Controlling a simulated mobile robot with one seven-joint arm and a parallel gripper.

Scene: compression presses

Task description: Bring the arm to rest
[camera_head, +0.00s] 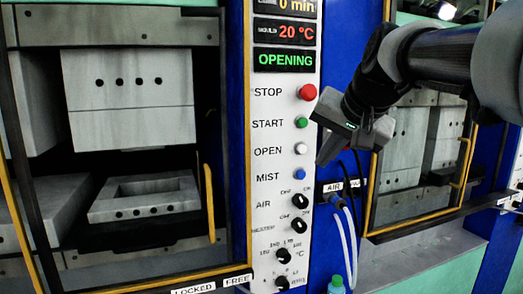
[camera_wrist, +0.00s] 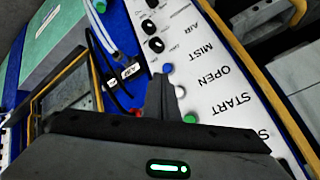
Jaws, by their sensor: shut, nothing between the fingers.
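My gripper (camera_head: 325,158) hangs from the arm on the right in the head view, just right of the white control panel (camera_head: 270,175). Its fingers are together and hold nothing. In the wrist view the shut fingers (camera_wrist: 161,97) point up the picture over the panel's edge, near the white OPEN button (camera_wrist: 180,92) and blue MIST button (camera_wrist: 168,68). I cannot tell whether they touch the panel. The display (camera_head: 285,60) reads OPENING in green.
The left press (camera_head: 125,110) stands open, its upper block apart from the hollow lower mould (camera_head: 145,196). A second press (camera_head: 410,150) is behind my arm.

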